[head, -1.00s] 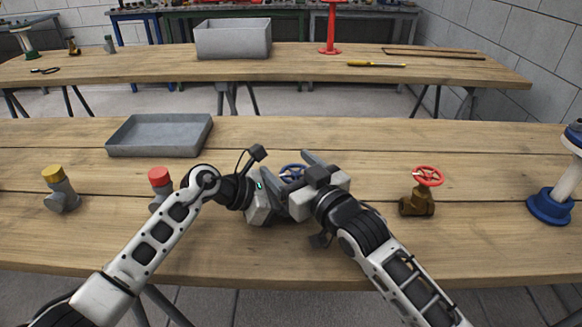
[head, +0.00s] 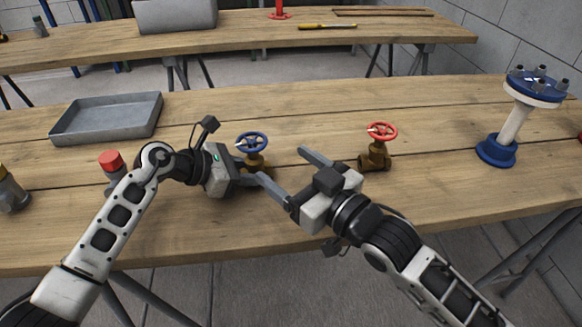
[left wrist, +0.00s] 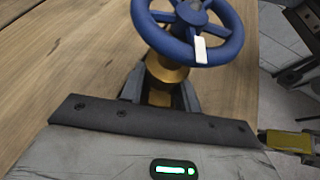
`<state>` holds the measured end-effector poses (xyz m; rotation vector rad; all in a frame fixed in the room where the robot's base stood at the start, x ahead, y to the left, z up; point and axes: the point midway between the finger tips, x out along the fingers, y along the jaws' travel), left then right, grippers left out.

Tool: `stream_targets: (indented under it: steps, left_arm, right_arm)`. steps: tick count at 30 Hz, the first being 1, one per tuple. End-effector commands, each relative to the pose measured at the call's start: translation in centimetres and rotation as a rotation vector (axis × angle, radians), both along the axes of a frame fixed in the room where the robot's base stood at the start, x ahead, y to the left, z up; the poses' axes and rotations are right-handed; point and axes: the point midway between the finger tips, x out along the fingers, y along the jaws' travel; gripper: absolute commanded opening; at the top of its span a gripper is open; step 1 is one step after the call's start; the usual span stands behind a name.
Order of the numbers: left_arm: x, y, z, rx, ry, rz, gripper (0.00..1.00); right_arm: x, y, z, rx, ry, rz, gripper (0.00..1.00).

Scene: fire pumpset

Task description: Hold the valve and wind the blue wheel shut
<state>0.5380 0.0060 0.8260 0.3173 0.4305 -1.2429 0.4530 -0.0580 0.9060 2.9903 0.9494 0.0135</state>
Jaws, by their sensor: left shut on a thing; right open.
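The valve (head: 255,159) has a brass body and a blue wheel (head: 252,141) on top, and stands upright on the near table. In the left wrist view the blue wheel (left wrist: 190,27) with a white mark sits above the brass body (left wrist: 165,78). My left gripper (head: 252,172) is shut on the brass body, low beneath the wheel; its fingers (left wrist: 160,95) flank the body in the left wrist view. My right gripper (head: 283,172) is open and empty, to the right of the valve and apart from the wheel, its two fingers spread wide.
A brass valve with a red wheel (head: 381,132) stands to the right. A blue-and-white flanged post (head: 513,121) is further right. A grey tray (head: 107,117) and a red-capped fitting (head: 112,162) are left. Bare table lies behind the blue wheel.

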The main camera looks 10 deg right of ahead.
Motion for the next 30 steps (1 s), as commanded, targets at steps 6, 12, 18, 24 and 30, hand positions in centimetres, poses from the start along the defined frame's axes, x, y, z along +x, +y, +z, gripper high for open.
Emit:
stream_targets:
  steps: [6, 12, 18, 24, 30]
  left_arm:
    - [0.0, 0.1, 0.0, 0.001, -0.001, 0.002, 0.37]
    - [0.0, 0.1, 0.0, 0.001, 0.0, 0.001, 0.57]
    - [0.0, 0.3, 0.1, 0.001, -0.001, 0.002, 0.57]
    - [-0.7, 2.6, 1.3, 0.005, -0.004, 0.003, 0.57]
    - [-1.8, 6.3, 3.5, 0.005, -0.003, 0.003, 0.57]
  right_arm:
    - [0.0, 0.0, 0.0, 0.0, 0.0, 0.0, 0.75]
    - [0.0, 0.0, 0.0, 0.0, 0.0, 0.0, 0.75]
    - [0.0, 0.0, 0.0, 0.0, 0.0, 0.0, 0.75]
    - [0.0, 0.0, 0.0, 0.0, 0.0, 0.0, 0.75]
    - [0.0, 0.0, 0.0, 0.0, 0.0, 0.0, 0.75]
